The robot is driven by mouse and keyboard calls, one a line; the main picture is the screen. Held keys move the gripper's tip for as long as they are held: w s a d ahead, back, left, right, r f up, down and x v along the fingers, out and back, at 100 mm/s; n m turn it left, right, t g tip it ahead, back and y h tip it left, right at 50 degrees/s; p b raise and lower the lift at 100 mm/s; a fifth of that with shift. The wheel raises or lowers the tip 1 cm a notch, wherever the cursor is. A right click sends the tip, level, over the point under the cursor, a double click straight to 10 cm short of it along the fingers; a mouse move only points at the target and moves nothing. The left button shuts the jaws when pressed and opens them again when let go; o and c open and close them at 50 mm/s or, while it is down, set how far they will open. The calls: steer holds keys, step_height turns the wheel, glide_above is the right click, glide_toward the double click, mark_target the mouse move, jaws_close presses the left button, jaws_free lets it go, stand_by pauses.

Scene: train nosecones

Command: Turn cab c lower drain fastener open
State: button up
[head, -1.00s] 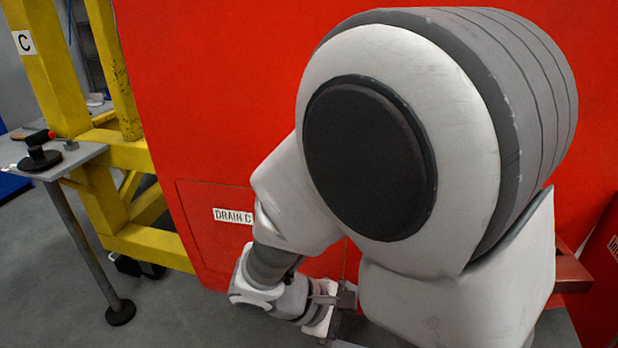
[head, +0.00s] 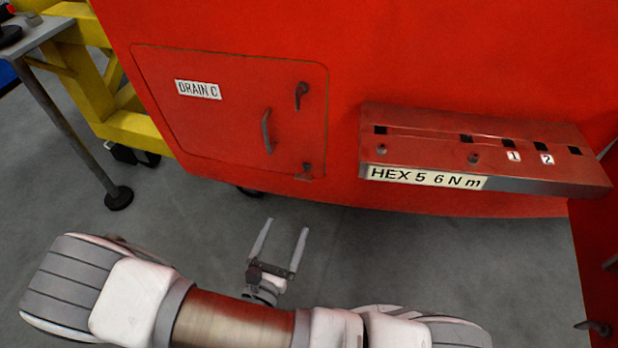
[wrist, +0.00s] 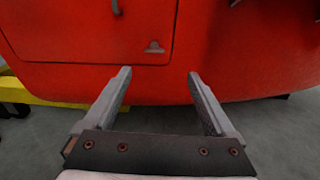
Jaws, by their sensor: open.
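The drain C hatch (head: 210,110) is a red panel set in the red nosecone, with a "DRAIN C" label (head: 198,90) at its upper left. The lower drain fastener (head: 306,168) is a small dark knob at the hatch's lower right corner. In the wrist view the fastener (wrist: 155,47) shows above and between the fingers. An upper fastener (head: 301,92) and a handle (head: 267,131) are also on the hatch. My gripper (head: 284,228) is open and empty, below the hatch and apart from it, fingers pointing up toward it in the picture.
A red ledge (head: 540,180) labelled "HEX 5 6 N m" juts out right of the hatch. A yellow frame (head: 135,130) and a grey stand (head: 75,120) are at the left. The grey floor (head: 380,255) below the nosecone is clear around my gripper.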

steer(key=b, duration=0.3)
glide_toward(302, 179)
steer(key=shift+n+y, duration=0.3)
steer(key=shift+n, duration=0.1)
steer(key=x, duration=1)
steer(key=shift+w+d, duration=0.1)
steer(key=shift+d, duration=0.1)
steer(key=shift+c, duration=0.2)
steer(key=c, duration=1.3)
steer(key=shift+r, duration=0.1)
steer(key=shift+c, duration=0.2)
